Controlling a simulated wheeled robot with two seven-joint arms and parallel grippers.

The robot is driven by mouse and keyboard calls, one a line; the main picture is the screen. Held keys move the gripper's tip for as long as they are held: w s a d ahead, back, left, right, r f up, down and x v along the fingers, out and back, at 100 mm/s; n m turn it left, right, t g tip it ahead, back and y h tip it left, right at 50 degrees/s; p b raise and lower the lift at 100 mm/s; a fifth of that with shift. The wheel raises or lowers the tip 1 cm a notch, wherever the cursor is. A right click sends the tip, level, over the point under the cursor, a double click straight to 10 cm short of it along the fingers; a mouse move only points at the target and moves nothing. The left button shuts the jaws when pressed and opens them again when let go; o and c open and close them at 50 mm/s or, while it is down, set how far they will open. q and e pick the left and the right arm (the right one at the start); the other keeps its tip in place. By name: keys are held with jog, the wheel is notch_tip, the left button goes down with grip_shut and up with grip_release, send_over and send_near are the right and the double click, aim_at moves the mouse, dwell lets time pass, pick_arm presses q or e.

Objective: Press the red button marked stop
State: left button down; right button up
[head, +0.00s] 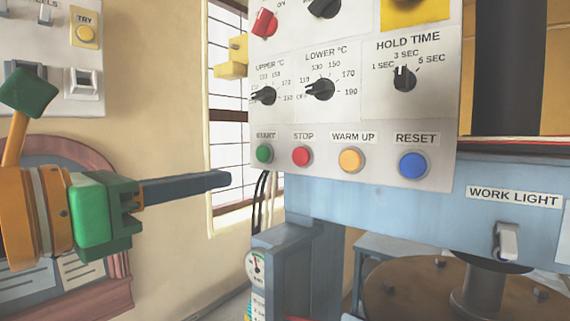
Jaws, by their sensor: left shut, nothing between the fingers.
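The red stop button (301,157) sits on the white control panel (330,115), under the label STOP. The green start button (264,154) is to its left, and the orange warm up button (350,160) and blue reset button (413,165) are to its right. My left gripper (222,179) comes in from the left, its dark fingers closed together and empty. In the picture its tip is left of and a little below the start button, short of the stop button. I cannot tell its depth from the panel. My right gripper is not in view.
Above the buttons are black knobs for upper temperature (264,96), lower temperature (321,89) and hold time (404,78). A red switch (265,23) is higher up. A work light switch (507,241) is on the blue frame at right. Black cables hang below the panel's left edge.

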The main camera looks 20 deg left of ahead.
aim_at(297, 165)
pick_arm(q)
jog(key=p+x, duration=0.6)
jog(key=x, duration=0.8)
jog(key=shift+a, duration=0.15)
jog(key=shift+w+f, duration=0.15)
jog(key=shift+w, duration=0.05)
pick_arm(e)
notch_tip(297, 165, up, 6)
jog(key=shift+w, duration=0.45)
pick_arm(q)
jog(key=shift+s, duration=0.1)
